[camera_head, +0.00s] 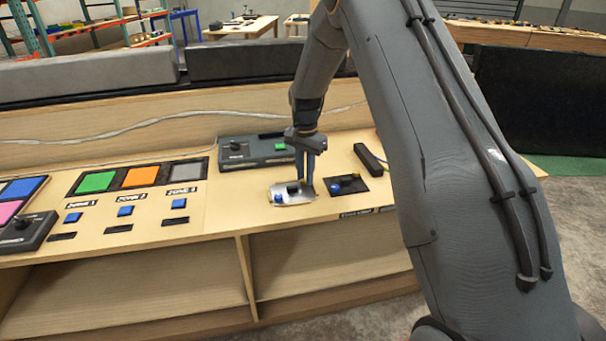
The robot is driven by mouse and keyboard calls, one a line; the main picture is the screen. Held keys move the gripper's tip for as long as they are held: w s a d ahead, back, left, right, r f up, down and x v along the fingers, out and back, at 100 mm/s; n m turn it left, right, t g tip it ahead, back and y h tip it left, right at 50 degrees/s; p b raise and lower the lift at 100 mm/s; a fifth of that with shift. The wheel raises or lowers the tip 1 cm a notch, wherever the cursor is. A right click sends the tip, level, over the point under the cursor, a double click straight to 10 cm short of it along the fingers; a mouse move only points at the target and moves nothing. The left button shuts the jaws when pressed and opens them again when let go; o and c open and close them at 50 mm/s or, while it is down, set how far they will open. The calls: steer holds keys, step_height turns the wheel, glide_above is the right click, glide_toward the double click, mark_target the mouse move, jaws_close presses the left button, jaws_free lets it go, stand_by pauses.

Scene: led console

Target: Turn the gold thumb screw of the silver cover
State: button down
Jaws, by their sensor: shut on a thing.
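The silver cover (297,200) is a small shiny plate lying on the wooden console top, right of centre. A blue knob (278,197) and a dark knob (293,187) show on it. My gripper (307,183) points straight down at the cover's right end, with its fingers close together. It is shut on the gold thumb screw, which the fingers hide from this view.
A dark plate (361,187) with a blue knob lies just right of the cover. A grey control box (240,152) stands behind, and a black bar (368,158) lies at right. Zone buttons (125,211) are at left. Bare wood lies left of the cover.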

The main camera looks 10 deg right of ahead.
mark_target(304, 179)
steer(key=m, duration=0.4)
steer(key=shift+w+a+r+m, duration=0.25)
steer(key=shift+m, duration=0.15)
stand_by(0.4)
steer(key=c, duration=1.6)
jaws_free()
steer(key=shift+a+f, duration=0.1)
steer(key=shift+o, duration=0.2)
steer(key=shift+s+d, duration=0.1)
steer(key=shift+d, duration=0.1)
step_height(304, 179, up, 8)
steer(key=b, duration=0.1)
steer(key=shift+s+f, duration=0.1)
